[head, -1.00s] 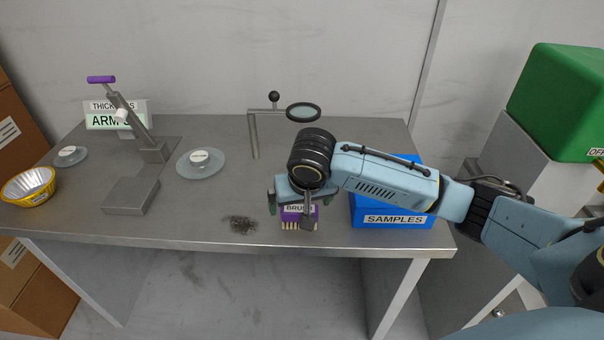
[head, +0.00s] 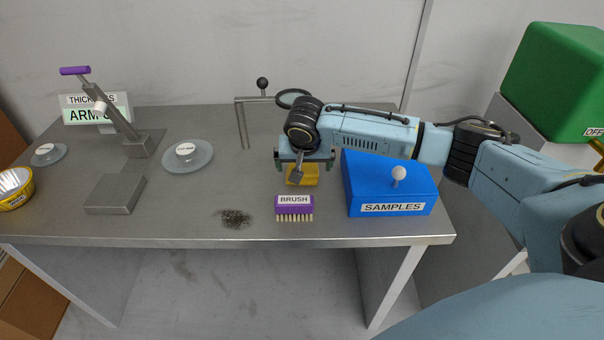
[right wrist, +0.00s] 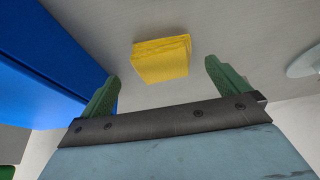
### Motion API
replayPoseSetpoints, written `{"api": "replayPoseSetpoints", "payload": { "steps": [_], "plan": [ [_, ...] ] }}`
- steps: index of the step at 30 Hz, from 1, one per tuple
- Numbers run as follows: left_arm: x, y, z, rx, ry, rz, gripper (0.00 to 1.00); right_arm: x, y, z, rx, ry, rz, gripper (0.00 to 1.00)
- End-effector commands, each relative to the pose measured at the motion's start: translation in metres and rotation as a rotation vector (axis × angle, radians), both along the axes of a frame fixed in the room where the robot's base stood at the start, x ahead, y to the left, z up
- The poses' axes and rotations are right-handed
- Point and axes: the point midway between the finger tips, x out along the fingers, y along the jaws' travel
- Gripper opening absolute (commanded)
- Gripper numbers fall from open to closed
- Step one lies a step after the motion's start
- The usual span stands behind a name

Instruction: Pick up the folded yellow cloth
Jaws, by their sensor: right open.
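The folded yellow cloth (head: 303,175) lies on the metal table, just left of the blue box, partly hidden behind my right gripper in the head view. In the right wrist view the cloth (right wrist: 161,59) shows as a thick folded block beyond the fingertips, between their lines. My right gripper (head: 304,172) is open and empty, with its green fingers (right wrist: 160,82) apart. It is over the cloth's area and does not visibly touch it. My left gripper is not in view.
The blue SAMPLES box (head: 390,188) with a white knob stands close to the right. The purple brush (head: 294,204) lies in front of the cloth. A magnifier stand (head: 242,122) is behind it. Dark debris (head: 236,219) lies at the front; a press (head: 120,122) stands at left.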

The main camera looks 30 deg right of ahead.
Motion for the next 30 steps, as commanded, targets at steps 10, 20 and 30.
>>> {"api": "replayPoseSetpoints", "payload": {
  "steps": [10, 20, 30],
  "plan": [
    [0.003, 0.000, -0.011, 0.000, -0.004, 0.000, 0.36, 0.024, -0.009, -0.036, 0.000, 0.000, -0.001, 1.00],
    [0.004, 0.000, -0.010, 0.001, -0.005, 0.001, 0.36, 0.025, -0.010, -0.039, 0.000, 0.000, 0.000, 0.96],
    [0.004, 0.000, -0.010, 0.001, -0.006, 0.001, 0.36, 0.025, -0.010, -0.039, 0.000, 0.000, 0.000, 0.59]
  ]
}}
